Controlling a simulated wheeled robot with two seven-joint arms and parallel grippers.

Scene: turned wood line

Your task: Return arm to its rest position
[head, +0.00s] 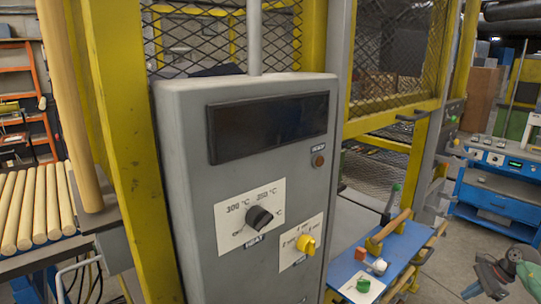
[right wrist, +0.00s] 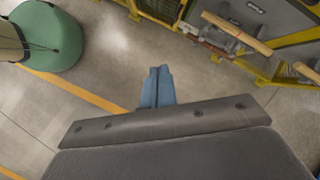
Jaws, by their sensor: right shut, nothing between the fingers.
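My right gripper (head: 471,290) is at the lower right corner of the head view, low over the floor and apart from the grey cabinet and the blue bench. In the right wrist view its two blue fingers (right wrist: 158,87) are together with nothing between them, pointing over bare floor. My left gripper does not show in the head view.
A grey control cabinet (head: 190,190) with a black knob (head: 259,218) and a yellow knob (head: 306,244) stands in front. A blue bench (head: 345,270) is right of it. In the wrist view, a green round object (right wrist: 55,40) stands upper left; wooden rods (right wrist: 236,33) lie upper right.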

